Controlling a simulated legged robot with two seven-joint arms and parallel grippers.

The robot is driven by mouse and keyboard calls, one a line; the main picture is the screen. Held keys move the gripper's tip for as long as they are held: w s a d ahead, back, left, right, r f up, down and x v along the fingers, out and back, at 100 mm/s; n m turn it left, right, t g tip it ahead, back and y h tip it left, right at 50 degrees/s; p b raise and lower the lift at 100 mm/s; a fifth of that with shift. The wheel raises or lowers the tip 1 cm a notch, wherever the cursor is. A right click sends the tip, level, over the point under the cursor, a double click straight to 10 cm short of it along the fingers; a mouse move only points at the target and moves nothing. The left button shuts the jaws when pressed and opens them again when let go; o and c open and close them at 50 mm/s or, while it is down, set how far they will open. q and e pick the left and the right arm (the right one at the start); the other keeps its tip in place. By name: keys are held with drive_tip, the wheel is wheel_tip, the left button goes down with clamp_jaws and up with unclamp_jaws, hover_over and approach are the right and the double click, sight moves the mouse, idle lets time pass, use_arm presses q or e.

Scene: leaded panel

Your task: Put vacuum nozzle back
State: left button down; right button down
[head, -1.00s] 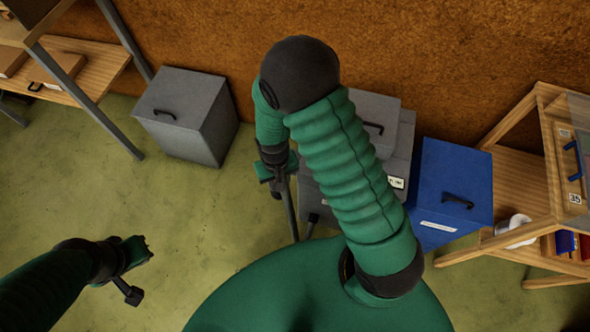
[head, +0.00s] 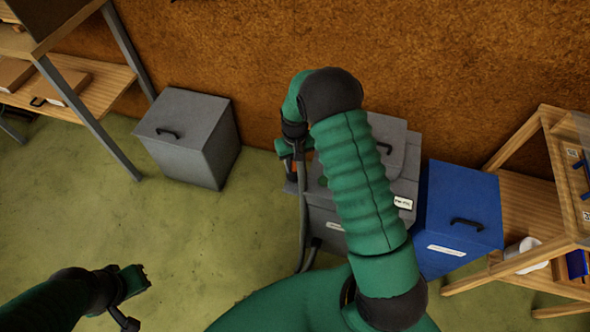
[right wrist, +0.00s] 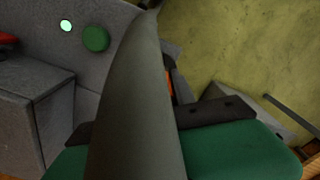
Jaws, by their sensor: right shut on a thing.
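My right gripper (head: 290,152) is shut on the vacuum nozzle, beside the left side of the grey vacuum unit (head: 398,188). In the right wrist view the nozzle (right wrist: 137,105) is a dark grey tapered tube across the middle of the picture. A grey hose (head: 303,225) hangs below that gripper, along the unit's left side. My right arm hides part of the unit, and I cannot tell whether the nozzle touches it. My left gripper (head: 138,298) is low at left over bare floor; its jaws are unclear.
A blue lidded bin (head: 460,210) stands right of the unit, and a grey bin (head: 188,135) stands at left by the wall. Wooden shelves (head: 525,215) are at right. Green floor (head: 200,235) lies clear at left. The unit's panel shows a green button (right wrist: 96,39) and a lit light (right wrist: 66,25).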

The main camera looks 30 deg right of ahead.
sight(297, 169)
drive_tip(key=f, duration=0.2)
drive_tip(key=d+f, duration=0.1)
drive_tip(key=shift+f+b, duration=0.4)
drive_tip(key=c, duration=1.4)
unclamp_jaws()
drive_tip(key=shift+c, duration=0.2)
use_arm(q)
drive_tip(key=shift+d+f, duration=0.2)
drive_tip(key=shift+f, duration=0.2)
use_arm(e)
drive_tip(key=shift+o, duration=0.6)
drive_tip(key=shift+a+r, duration=0.1)
drive_tip(key=shift+a, duration=0.15)
use_arm(q)
drive_tip(key=shift+d, duration=0.1)
use_arm(e)
drive_tip(key=shift+d+r, duration=0.1)
